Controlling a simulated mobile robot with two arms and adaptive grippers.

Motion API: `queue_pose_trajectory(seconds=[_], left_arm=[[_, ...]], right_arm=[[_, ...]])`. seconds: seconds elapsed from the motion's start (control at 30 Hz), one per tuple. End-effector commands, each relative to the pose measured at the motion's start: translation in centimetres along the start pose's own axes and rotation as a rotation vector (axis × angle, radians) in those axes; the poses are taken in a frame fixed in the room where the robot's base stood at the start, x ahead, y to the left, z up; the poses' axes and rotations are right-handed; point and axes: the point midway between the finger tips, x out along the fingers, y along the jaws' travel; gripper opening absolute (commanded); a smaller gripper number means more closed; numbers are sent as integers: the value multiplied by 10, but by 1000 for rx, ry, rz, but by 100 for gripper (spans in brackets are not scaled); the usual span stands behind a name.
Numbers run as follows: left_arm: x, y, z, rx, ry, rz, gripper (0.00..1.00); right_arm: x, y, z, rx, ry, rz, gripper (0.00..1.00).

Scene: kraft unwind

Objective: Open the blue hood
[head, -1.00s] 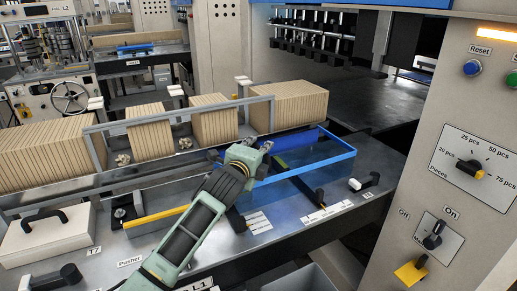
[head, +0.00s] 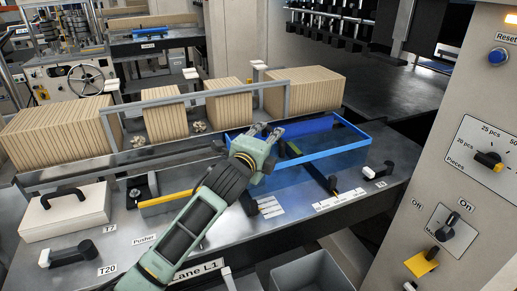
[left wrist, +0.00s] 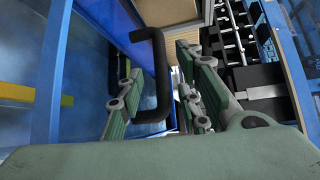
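The blue hood (head: 345,154) is a clear box with a blue frame on the grey machine table. It looks closed, lying low over the table. My left gripper (head: 272,133) is at the hood's left rear part in the head view. In the left wrist view the hood's blue panel (left wrist: 90,52) fills the left side, with a black bar handle (left wrist: 153,80) on it. There my left gripper (left wrist: 160,66) has its two green fingers apart, one on either side of the handle. I cannot tell whether they touch it. My right gripper is not in view.
Stacks of kraft paper packs (head: 228,102) stand behind a metal rail. A control panel (head: 470,190) with knobs stands at the right. A white box with a black handle (head: 64,212) sits at the left. A grey bin (head: 312,270) is below the front edge.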

Motion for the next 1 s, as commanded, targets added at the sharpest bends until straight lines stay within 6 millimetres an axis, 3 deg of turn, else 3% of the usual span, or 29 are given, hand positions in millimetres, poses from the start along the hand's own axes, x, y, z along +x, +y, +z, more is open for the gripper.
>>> queue_pose_trajectory(seconds=[0.2,0.43,0.9,1.0], left_arm=[[-38,1,0,1,1,1,33],[-66,1,-1,0,1,1,33],[-74,1,-1,-1,1,2,33],[-75,-8,0,-1,1,1,33]], right_arm=[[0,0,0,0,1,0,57],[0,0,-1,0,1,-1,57],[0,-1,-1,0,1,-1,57],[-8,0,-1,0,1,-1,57]])
